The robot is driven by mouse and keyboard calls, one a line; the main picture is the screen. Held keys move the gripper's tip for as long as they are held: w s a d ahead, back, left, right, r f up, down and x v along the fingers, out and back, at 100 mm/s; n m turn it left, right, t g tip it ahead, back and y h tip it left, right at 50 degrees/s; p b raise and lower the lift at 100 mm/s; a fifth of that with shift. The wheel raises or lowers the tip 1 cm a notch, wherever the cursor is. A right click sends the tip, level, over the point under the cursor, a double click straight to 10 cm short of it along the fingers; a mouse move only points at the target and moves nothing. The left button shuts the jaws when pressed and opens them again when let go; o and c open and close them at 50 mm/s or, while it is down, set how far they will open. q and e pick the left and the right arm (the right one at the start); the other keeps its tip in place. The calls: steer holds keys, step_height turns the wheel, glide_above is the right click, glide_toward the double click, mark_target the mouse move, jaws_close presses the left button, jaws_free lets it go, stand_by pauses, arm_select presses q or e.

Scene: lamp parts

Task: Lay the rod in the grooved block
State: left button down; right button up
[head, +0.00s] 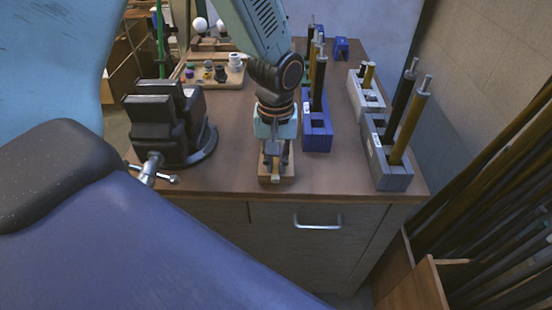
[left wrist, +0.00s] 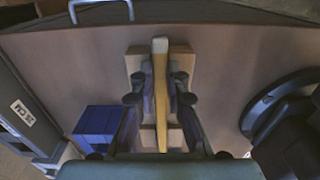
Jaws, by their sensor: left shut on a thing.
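The grooved block (head: 289,178) is a small light-wood block near the front edge of the table. It also shows in the left wrist view (left wrist: 182,55), behind the fingers. My left gripper (head: 276,165) points down right over the block. Its fingers are shut on a pale yellow rod (left wrist: 160,90), whose end also shows in the head view (head: 276,178). The rod lines up lengthwise with the block, over its middle. I cannot tell whether it touches the groove, as the fingers hide part of both. My right gripper is not in view.
A black vise (head: 165,125) stands left of the block. A blue holder (head: 317,138) and grey holders (head: 393,178) with upright rods stand to the right. A wooden tray (head: 232,80) with small parts is at the back. Bare table lies between the vise and block.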

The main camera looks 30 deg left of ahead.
arm_select(q)
steer(key=shift+s+f, duration=0.1)
steer(key=shift+s, duration=0.15)
steer(key=c, duration=1.3)
jaws_free()
steer(key=shift+o, duration=0.2)
steer(key=shift+w, duration=0.1)
steer(key=shift+w+r, duration=0.1)
steer(key=shift+r, duration=0.35)
step_height(320, 180, up, 11)
